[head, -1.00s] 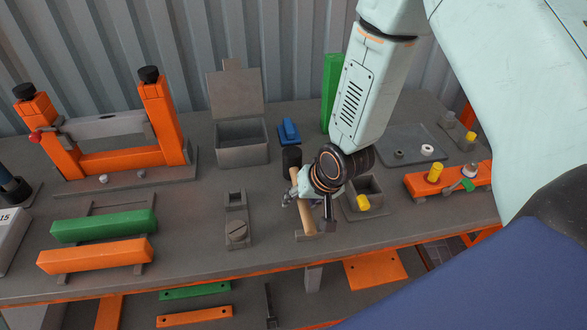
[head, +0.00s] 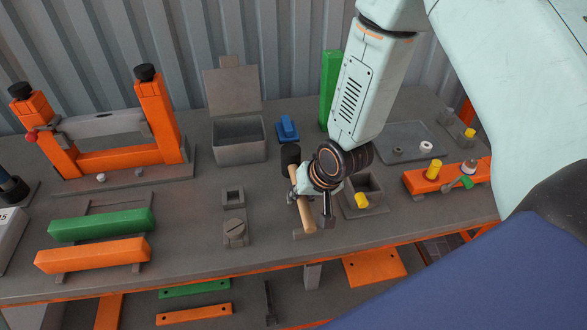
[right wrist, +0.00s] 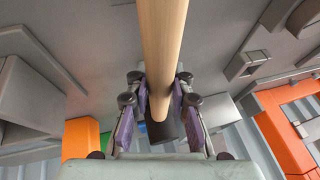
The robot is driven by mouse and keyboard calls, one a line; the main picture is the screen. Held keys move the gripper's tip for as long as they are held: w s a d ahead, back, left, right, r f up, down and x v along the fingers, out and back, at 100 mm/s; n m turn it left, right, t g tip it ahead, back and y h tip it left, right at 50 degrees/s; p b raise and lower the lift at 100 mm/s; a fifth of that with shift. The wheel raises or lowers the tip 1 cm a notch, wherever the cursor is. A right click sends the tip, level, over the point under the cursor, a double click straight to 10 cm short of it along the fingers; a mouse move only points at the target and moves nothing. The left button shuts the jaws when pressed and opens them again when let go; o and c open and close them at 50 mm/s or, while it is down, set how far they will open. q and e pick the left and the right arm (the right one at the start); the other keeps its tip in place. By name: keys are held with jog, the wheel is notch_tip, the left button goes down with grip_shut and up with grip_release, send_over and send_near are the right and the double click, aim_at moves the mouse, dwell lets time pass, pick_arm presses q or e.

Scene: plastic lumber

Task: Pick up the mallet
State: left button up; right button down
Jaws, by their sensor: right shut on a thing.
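The mallet has a black head (head: 290,156) and a pale wooden handle (head: 306,212). It lies over the grey bench, head toward the back and handle end toward the front edge. My right gripper (head: 305,194) is around the handle from above, shut on it. In the right wrist view the handle (right wrist: 162,45) runs between the purple-padded fingers of my right gripper (right wrist: 160,105), with the dark head (right wrist: 166,130) beyond them. I cannot tell whether the mallet is clear of the bench. My left gripper is not in view.
A grey box with a yellow piece (head: 361,200) stands just right of the gripper. A grey block (head: 235,232) is to the left. An open-lidded grey bin (head: 239,150), a blue piece (head: 287,129) and a green post (head: 328,85) stand behind.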

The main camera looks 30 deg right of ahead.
jog(key=shift+a+r, duration=0.2)
jog(key=shift+r, duration=0.6)
notch_tip(320, 180, up, 8)
jog(key=shift+p, duration=0.55)
jog(key=shift+d+r, duration=0.15)
jog(key=shift+r, duration=0.1)
